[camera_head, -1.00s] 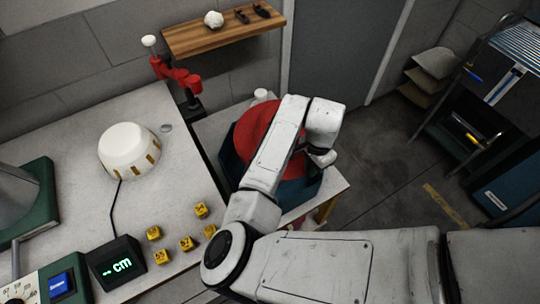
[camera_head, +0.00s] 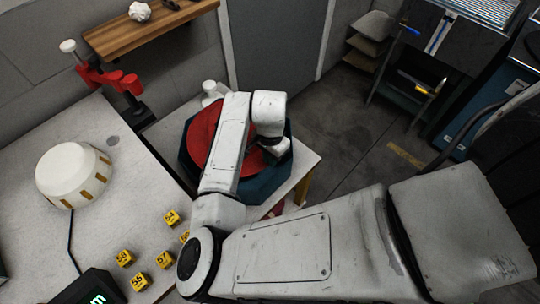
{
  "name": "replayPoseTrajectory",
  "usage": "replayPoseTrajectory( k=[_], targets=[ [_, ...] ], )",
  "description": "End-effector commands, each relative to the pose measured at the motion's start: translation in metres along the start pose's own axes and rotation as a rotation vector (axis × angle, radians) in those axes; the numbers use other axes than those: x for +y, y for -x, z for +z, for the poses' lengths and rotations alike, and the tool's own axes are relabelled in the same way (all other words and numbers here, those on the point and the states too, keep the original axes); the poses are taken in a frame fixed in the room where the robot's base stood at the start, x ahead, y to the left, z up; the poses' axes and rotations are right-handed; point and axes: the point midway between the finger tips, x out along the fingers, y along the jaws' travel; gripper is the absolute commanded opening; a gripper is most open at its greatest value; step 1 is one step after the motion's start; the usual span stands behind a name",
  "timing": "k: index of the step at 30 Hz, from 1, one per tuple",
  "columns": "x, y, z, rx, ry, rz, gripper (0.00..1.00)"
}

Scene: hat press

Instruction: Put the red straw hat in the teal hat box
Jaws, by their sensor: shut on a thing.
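The red straw hat (camera_head: 206,135) is at the teal hat box (camera_head: 264,187), with its red top showing inside the box's rim in this view. My arm crosses over the hat and hides part of it and of the box. My gripper (camera_head: 272,151) is at the right side of the hat, mostly hidden behind my own wrist, and is shut on the hat. I cannot tell whether the hat touches the box's floor.
The box stands on a small white table (camera_head: 309,160). A wooden shelf (camera_head: 150,33) hangs behind. Open floor lies at right.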

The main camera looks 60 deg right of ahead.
Motion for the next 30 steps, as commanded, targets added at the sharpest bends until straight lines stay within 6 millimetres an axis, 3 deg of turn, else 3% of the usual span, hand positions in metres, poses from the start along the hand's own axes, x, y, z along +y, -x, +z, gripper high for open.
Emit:
replayPoseTrajectory(
  k=[1,30],
  targets=[
    [0.0,-0.009,0.0,0.0,0.0,0.0,0.0],
    [0.0,-0.094,0.0,0.0,0.0,-0.001,0.0]
  ],
)
